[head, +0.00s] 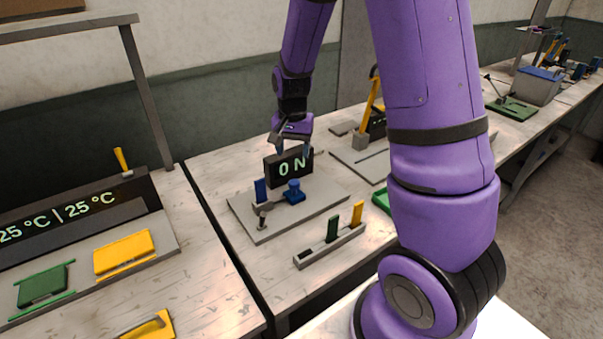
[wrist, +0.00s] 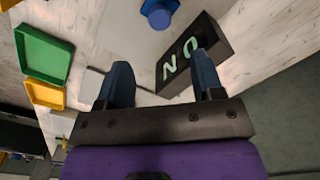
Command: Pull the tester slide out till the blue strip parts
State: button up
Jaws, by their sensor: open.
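The tester stands on a grey base plate (head: 325,192) in the head view. In front of the display are a blue knob (head: 293,191) and an upright blue strip (head: 260,190). I cannot tell which part is the slide or whether the strip is whole. My gripper (head: 293,150) hangs over the display, open and empty, behind the knob. In the wrist view my open fingers (wrist: 162,78) point towards the display (wrist: 187,56). The blue knob (wrist: 159,14) lies beyond the fingertips, at the top edge.
A grey rack (head: 330,245) with a green and a yellow strip stands in front of the tester. A temperature station (head: 85,215) is on the left bench. Another station with a yellow lever (head: 369,100) stands behind to the right. A green tray (wrist: 43,55) shows in the wrist view.

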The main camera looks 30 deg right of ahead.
aim_at(294, 182)
notch_tip(294, 182, down, 11)
jog(key=shift+r, duration=0.1)
dwell(0.4)
grip_shut()
jog(key=d, duration=0.7)
jog(key=shift+d, duration=0.25)
grip_release()
jog(key=shift+r, duration=0.15)
